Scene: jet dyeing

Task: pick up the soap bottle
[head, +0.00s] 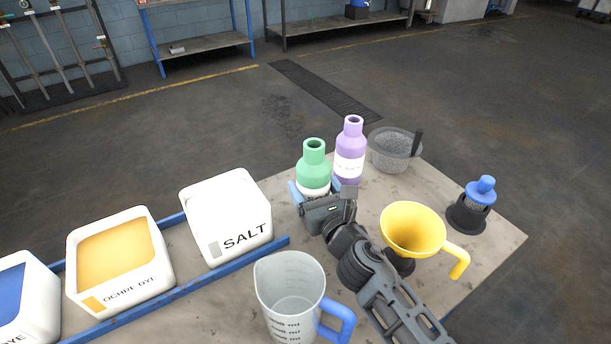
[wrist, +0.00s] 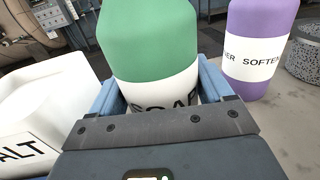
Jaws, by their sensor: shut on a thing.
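The soap bottle (head: 314,160) is green with a white label and stands upright near the back of the table. In the wrist view the soap bottle (wrist: 150,45) fills the middle, its label partly hidden by the gripper body. My gripper (head: 314,190) is shut on the soap bottle, with one blue finger on each side of its lower part; the fingers also show in the wrist view (wrist: 152,100). The bottle's base is hidden, so I cannot tell whether it touches the table.
The purple softener bottle (head: 350,150) stands close on the right. The salt container (head: 226,215) is on the left. A grey speckled bowl (head: 394,152), yellow funnel (head: 412,230), blue-topped item (head: 481,190) and measuring jug (head: 290,290) are around my arm.

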